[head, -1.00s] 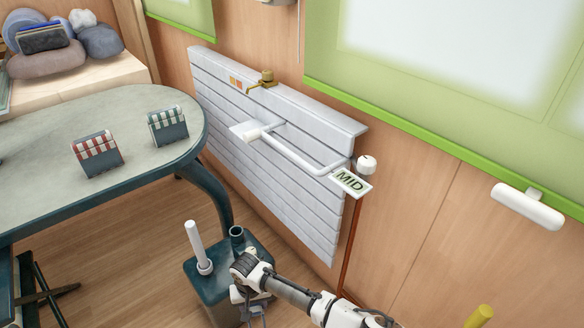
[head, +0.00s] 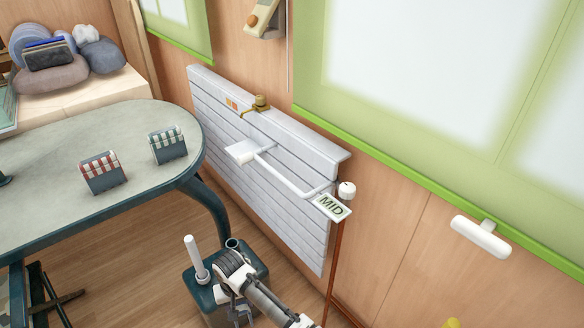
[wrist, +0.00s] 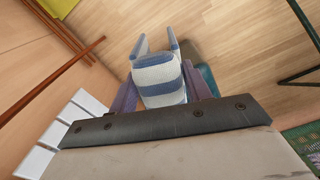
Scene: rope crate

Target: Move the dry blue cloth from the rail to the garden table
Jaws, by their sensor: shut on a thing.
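A blue-and-white striped cloth (wrist: 162,72) is folded between the fingers of my gripper (wrist: 160,88) in the wrist view. My gripper is shut on it. In the head view my gripper (head: 238,310) is low, in front of the radiator and by a dark teal box, and the cloth cannot be made out there. The white rail (head: 283,178) on the radiator has no cloth on it that I can see. The grey-topped table (head: 75,150) is at the left, apart from my gripper.
A red-striped item (head: 102,172) and a green-striped item (head: 167,144) stand on the table's right part. The dark teal box (head: 203,290) has a white post. Bare tabletop lies between and behind the striped items.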

